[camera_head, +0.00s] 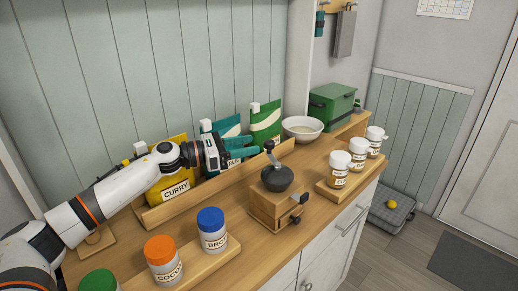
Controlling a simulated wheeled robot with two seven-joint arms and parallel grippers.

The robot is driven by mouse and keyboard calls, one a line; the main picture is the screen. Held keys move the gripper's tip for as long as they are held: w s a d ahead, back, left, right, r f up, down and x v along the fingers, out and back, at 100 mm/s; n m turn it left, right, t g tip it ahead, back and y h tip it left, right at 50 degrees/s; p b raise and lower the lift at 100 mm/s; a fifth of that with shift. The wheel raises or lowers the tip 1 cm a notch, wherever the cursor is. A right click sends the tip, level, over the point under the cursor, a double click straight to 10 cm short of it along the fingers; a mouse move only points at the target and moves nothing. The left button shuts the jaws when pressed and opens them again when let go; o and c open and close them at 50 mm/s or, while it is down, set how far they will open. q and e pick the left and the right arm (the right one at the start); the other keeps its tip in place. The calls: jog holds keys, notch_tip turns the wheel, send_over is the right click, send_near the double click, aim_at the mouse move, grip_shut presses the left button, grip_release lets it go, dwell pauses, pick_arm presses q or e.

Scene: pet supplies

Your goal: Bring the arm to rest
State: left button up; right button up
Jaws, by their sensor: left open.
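My left arm comes in from the left. My left gripper (244,147) is open, with its teal fingers pointing right and nothing visible between them. It is over the wooden rack (222,180) of spice pouches, in front of the teal pouch (226,127) and left of the green pouch (266,121), covering part of the teal one's label. The yellow curry pouch (178,191) is partly hidden behind my arm. My right gripper is not in view.
A wooden grinder (277,205) with a raised handle stands on the counter. Jars with orange (162,257), blue (212,230) and green lids stand in front. White-lidded jars (339,169) stand on a tray at right. A white bowl (302,128) and green box (332,103) are behind.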

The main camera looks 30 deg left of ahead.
pick_arm(q)
jog(key=shift+s+a, duration=0.25)
jog(key=shift+s, duration=0.05)
jog(key=shift+r, duration=0.1)
